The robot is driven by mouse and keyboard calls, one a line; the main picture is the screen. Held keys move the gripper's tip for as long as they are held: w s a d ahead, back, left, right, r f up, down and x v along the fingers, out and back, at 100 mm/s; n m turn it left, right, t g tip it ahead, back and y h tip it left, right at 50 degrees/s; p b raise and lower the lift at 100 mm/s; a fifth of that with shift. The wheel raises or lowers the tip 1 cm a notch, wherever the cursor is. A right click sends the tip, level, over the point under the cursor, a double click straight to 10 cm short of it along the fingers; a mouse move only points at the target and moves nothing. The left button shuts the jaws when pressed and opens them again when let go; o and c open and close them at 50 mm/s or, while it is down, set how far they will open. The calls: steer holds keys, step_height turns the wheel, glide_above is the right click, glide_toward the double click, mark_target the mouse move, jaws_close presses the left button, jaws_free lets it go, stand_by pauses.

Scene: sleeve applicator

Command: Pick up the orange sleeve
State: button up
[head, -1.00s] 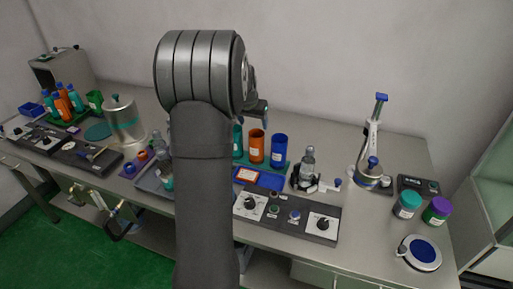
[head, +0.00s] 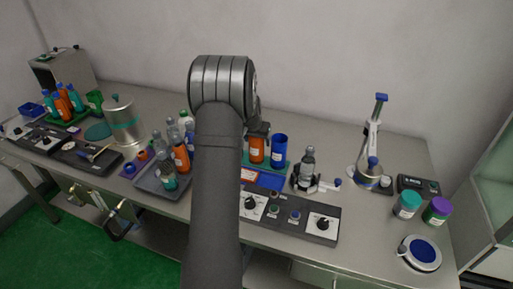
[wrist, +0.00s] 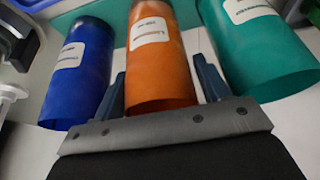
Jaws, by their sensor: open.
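The orange sleeve (head: 256,150) stands upright in a row on the bench, just left of the blue sleeve (head: 279,151) in the head view. In the wrist view the orange sleeve (wrist: 160,70) lies between the two fingers of my gripper (wrist: 163,90). The fingers are open, one on each side, with a gap visible on the right. The blue sleeve (wrist: 78,75) is left of the fingers and the teal sleeve (wrist: 262,55) is right of them. In the head view my arm hides the teal sleeve and most of my gripper.
A tray with bottles (head: 160,184) stands left of my arm. A control panel (head: 290,214) lies in front of the sleeves. A bottle in a holder (head: 307,168) stands to their right. The neighbouring sleeves stand close beside the fingers.

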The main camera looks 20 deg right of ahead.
steer(key=c, duration=0.7)
step_height(320, 180, up, 10)
steer(key=shift+r, duration=0.1)
stand_by(0.4)
steer(key=shift+r, duration=0.2)
